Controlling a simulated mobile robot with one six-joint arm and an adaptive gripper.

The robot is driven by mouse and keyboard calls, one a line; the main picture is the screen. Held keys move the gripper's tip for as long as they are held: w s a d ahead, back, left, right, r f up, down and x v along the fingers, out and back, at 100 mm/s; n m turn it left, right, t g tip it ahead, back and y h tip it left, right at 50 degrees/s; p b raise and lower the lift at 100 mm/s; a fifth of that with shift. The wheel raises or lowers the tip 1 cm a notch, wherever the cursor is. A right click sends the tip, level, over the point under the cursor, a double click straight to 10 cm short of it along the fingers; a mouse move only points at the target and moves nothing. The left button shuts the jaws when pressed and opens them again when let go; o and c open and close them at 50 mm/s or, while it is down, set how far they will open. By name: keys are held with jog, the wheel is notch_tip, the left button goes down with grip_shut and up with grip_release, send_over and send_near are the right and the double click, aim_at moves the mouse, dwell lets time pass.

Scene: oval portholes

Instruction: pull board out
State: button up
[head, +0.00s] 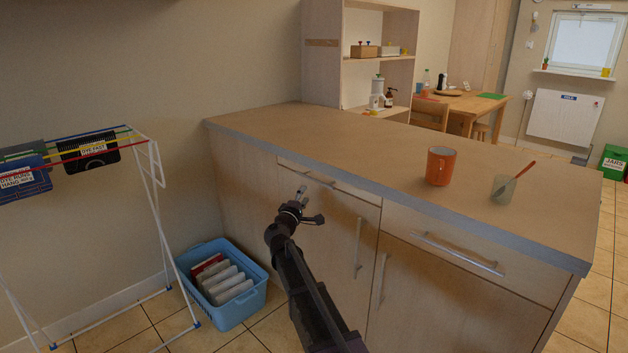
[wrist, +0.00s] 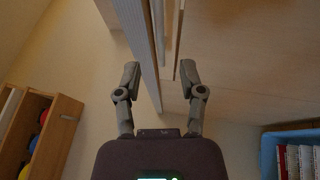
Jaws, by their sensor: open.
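A narrow wooden front, which looks like the board (head: 355,194), sits flush under the left part of the countertop. A thin metal bar handle (head: 318,179) is on it. My gripper (head: 302,191) is just in front of the cabinet, slightly below and left of that handle. In the wrist view my gripper (wrist: 159,70) is open and empty, its two fingers apart. Thin pale edges and a bar run toward the gap between the fingertips there. I cannot tell whether a finger touches anything.
The countertop (head: 330,136) holds an orange mug (head: 440,166) and a cup with a spoon (head: 503,189). A right drawer (head: 480,247) and doors with upright handles are nearby. A blue basket of books (head: 228,310) and a drying rack (head: 150,165) stand left.

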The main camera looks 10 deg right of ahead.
aim_at(314, 180)
jog(key=p+x, duration=0.1)
jog(key=x, duration=0.8)
jog(key=shift+w+d, duration=0.1)
jog(key=shift+w, duration=0.1)
grip_shut()
